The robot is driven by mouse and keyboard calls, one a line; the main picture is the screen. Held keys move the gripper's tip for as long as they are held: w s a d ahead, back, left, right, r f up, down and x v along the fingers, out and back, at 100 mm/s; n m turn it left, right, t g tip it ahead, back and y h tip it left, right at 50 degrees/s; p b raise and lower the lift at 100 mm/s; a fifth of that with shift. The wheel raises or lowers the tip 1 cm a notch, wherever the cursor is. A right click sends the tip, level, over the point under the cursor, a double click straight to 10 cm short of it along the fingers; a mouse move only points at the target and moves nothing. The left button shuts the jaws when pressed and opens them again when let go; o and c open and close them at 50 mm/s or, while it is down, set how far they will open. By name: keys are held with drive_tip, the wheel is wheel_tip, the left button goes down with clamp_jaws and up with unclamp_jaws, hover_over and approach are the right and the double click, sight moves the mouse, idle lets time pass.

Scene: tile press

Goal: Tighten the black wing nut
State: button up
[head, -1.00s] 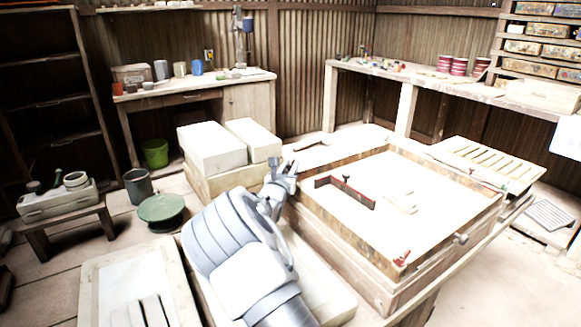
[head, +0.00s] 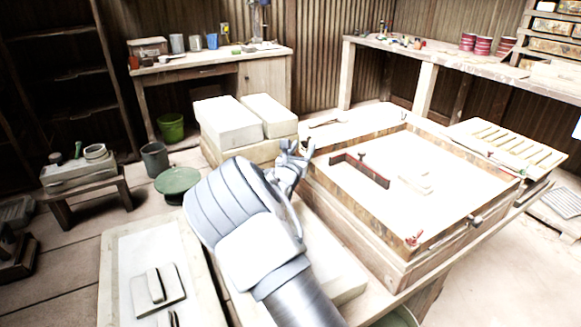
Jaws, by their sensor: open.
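The wooden frame (head: 345,222) of the press stands right of centre with a pale bed inside. A dark angled bar with red on it (head: 365,172) lies on the bed, with a small dark knob (head: 362,156) on it. A dark grey knob (head: 475,221) sticks out of the frame's front right side, and a red wing-shaped piece (head: 415,238) sits at the near corner. I cannot tell for sure which small dark part is the black wing nut. My gripper (head: 294,150) is open and apart from these, left of the frame's left edge; my wrist partly hides it.
Stacked pale blocks (head: 228,124) stand just behind and left of my gripper. A slatted rack (head: 510,145) lies right of the frame. A tray with pale pieces (head: 112,262) is at the lower left. A green round lid (head: 178,181) and a bucket (head: 155,160) stand on the floor.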

drive_tip(key=p+v, duration=0.2)
drive_tip(key=v, duration=1.2)
drive_tip(key=a+m+g+h+b, duration=0.2)
drive_tip(key=a+m+h, duration=0.1)
drive_tip(key=a+h, duration=0.15)
drive_tip(key=shift+y, duration=0.25)
drive_tip(key=b+x, duration=0.1)
drive_tip(key=x, duration=0.4)
drive_tip(key=b+x, duration=0.1)
drive_tip(key=x, duration=0.5)
drive_tip(key=b+x, duration=0.1)
drive_tip(key=x, duration=0.4)
drive_tip(key=shift+w+r, duration=0.35)
drive_tip(key=shift+r, duration=0.05)
clamp_jaws()
